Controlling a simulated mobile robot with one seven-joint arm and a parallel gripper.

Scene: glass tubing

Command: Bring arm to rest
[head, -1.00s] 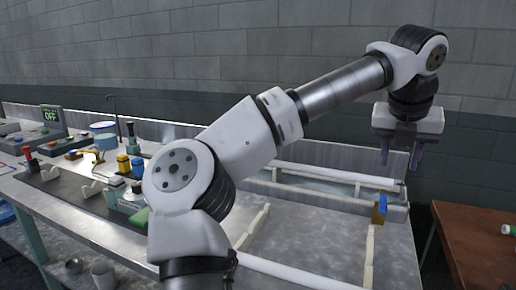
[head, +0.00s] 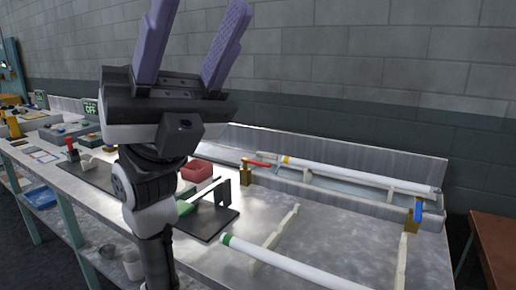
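My arm (head: 150,205) is folded up close to the camera, rising from the bottom of the head view. My gripper (head: 201,8) is at its top, pointing upward, with two purple fingers spread wide apart. It is open, and nothing shows between the fingers. It is well above the metal workbench (head: 345,225). The arm hides part of the bench behind it.
A glass tube (head: 295,268) with a green end lies across pale supports at the bench front. Another tube (head: 360,174) lies in the rear trough (head: 370,203). A black plate (head: 207,222) with a bracket stands mid-bench. A brown table (head: 497,245) is at the right.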

